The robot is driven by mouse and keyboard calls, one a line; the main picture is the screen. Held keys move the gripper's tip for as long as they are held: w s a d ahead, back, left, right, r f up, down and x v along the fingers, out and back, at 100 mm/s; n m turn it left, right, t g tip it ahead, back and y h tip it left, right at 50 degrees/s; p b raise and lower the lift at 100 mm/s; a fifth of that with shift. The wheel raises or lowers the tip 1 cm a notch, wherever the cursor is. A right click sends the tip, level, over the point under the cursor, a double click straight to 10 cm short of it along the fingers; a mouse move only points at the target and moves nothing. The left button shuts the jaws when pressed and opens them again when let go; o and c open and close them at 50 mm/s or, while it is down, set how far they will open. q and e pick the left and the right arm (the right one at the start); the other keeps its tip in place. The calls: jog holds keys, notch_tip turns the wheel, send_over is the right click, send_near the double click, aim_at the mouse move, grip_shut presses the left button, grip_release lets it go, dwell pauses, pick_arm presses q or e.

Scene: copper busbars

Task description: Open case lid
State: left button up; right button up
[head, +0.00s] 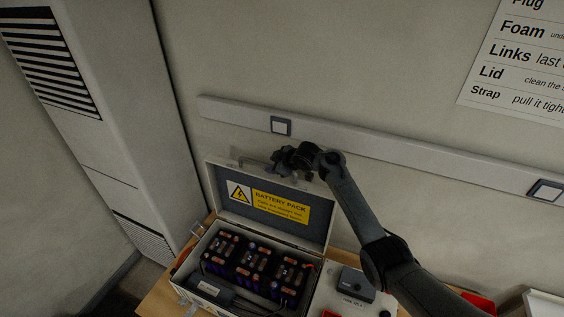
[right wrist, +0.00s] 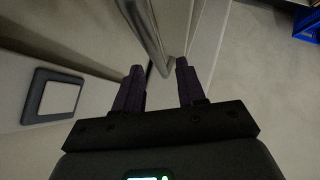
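The grey case (head: 187,272) stands on the wooden table with its lid (head: 222,184) raised, roughly upright and leaning a little back. The lid's inner face carries a yellow battery pack label (head: 280,206). A handle (head: 254,162) shows at the lid's top edge. My right gripper (head: 278,165) is at the top edge of the lid, right of the handle; I cannot tell whether it touches. In the right wrist view my right gripper (right wrist: 160,76) has its two dark fingers apart, with nothing clearly held between them. My left gripper is not in view.
Battery cells (head: 255,265) fill the open case. A panel with a dark box (head: 356,284) stands right of it. A wall rail (head: 400,148) with sockets runs behind the lid. A white cabinet (head: 110,120) stands at left. A blue object (right wrist: 306,22) shows in the right wrist view.

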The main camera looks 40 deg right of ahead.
jog(key=shift+v, duration=3)
jog(key=s+a+f+m+g+h+p, duration=0.1)
jog(key=s+a+f+p, duration=0.15)
jog(key=s+a, duration=0.35)
jog(key=s+a+f+g+p, duration=0.1)
jog(key=s+a+f+p, duration=0.2)
jog(key=s, duration=0.4)
jog(key=s+a+f+m+g+h+p, duration=0.1)
jog(key=s+a+f, duration=0.35)
jog(key=s, duration=0.25)
jog(key=s+a+r+m+g+p, duration=0.1)
jog(key=s+a, duration=0.4)
jog(key=s, duration=0.6)
jog(key=s+a+r+m+g+y+p, duration=0.1)
jog(key=s+a+r+m+g+p, duration=0.1)
jog(key=s, duration=0.9)
jog(key=a+r+p, duration=0.1)
jog(key=a+r, duration=0.1)
jog(key=a, duration=0.1)
jog(key=shift+s+a+m+y, duration=0.25)
jog(key=shift+m+y, duration=0.05)
jog(key=shift+r, duration=0.15)
